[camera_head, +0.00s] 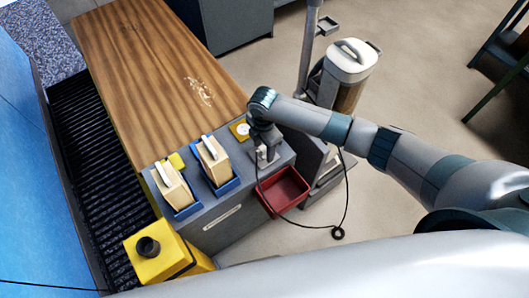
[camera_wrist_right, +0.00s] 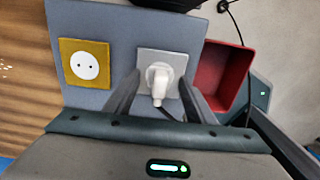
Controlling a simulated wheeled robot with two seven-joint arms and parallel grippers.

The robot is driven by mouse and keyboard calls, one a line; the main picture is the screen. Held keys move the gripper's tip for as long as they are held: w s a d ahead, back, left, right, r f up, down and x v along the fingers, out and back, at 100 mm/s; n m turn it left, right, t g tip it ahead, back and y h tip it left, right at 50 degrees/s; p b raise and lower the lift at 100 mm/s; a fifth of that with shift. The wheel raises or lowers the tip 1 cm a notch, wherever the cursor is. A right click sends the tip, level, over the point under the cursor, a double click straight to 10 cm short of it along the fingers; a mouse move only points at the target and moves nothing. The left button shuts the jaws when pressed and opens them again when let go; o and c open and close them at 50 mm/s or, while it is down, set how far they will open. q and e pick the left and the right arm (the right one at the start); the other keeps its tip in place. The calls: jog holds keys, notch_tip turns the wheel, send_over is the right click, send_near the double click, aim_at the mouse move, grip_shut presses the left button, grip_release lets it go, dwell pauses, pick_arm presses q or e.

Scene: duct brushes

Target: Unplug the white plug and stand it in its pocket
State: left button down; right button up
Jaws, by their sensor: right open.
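The white plug (camera_wrist_right: 158,82) sits in a light grey socket plate (camera_wrist_right: 176,60) on the grey panel, and its dark cord leads off from it. My right gripper (camera_head: 264,154) is over the plate. In the right wrist view its two open fingers stand on either side of the plug, and I see no clear contact. In the head view the gripper hides most of the plug. I cannot tell which holder is the plug's pocket. My left gripper is not in view.
A yellow socket (camera_wrist_right: 84,65) lies left of the plug. A red bin (camera_head: 285,190) hangs at the panel's right, with a black cord looping past it. Two blue holders (camera_head: 225,186) carry pale blocks. A yellow box (camera_head: 158,262) stands lower left. The wooden top (camera_head: 150,60) is mostly clear.

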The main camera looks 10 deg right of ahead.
aim_at(264, 147)
jog(key=shift+f, duration=0.3)
jog(key=shift+p, duration=0.55)
dwell(1.2)
grip_shut()
jog(key=shift+r, duration=0.25)
jog(key=shift+r+p, duration=2.75)
jog(key=shift+p, duration=0.4)
